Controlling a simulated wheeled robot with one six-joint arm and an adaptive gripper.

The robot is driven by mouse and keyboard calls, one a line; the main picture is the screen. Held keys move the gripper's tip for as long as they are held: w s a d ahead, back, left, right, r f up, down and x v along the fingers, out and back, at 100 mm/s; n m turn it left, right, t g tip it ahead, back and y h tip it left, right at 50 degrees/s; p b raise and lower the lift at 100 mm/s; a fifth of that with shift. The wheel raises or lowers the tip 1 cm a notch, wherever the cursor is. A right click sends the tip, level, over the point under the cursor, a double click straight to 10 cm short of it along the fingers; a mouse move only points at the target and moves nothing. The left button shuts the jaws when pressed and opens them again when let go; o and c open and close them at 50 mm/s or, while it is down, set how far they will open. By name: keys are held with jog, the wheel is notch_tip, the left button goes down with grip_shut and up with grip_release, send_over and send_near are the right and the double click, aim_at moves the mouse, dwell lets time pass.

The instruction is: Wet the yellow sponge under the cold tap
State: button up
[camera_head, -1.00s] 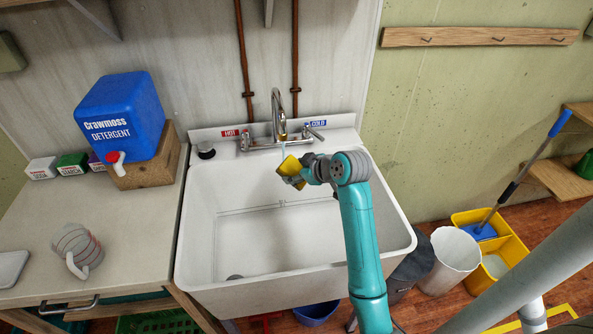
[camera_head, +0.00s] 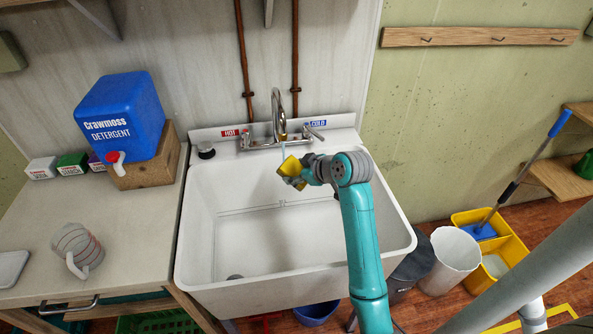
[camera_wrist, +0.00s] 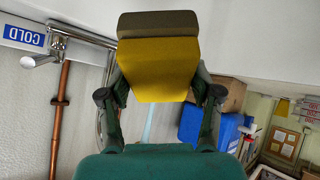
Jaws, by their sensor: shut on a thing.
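The yellow sponge (camera_head: 290,168) is held over the sink basin, just below the tap spout (camera_head: 278,103). In the wrist view the sponge (camera_wrist: 158,70) shows its yellow body and a darker brown-grey layer at one end. My gripper (camera_wrist: 157,82) is shut on its two sides; the gripper (camera_head: 300,173) also shows in the head view. A thin pale-blue stream (camera_head: 283,150) runs down from the spout to the sponge; exactly where it lands is unclear. The cold tap lever (camera_head: 316,135) is beside the blue COLD label (camera_head: 317,123).
The white sink (camera_head: 225,225) is open below the sponge. The hot label (camera_head: 230,133) is left of the spout. A yellow mop bucket (camera_head: 510,245) stands at right.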

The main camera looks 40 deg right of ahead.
jog(key=s+a+r, duration=0.2)
jog(key=s+r, duration=0.1)
jog(key=s, duration=0.6)
jog(key=shift+s+a, duration=0.15)
jog(key=shift+a, duration=0.15)
dwell(0.5)
jog(key=shift+f, duration=0.1)
dwell(1.1)
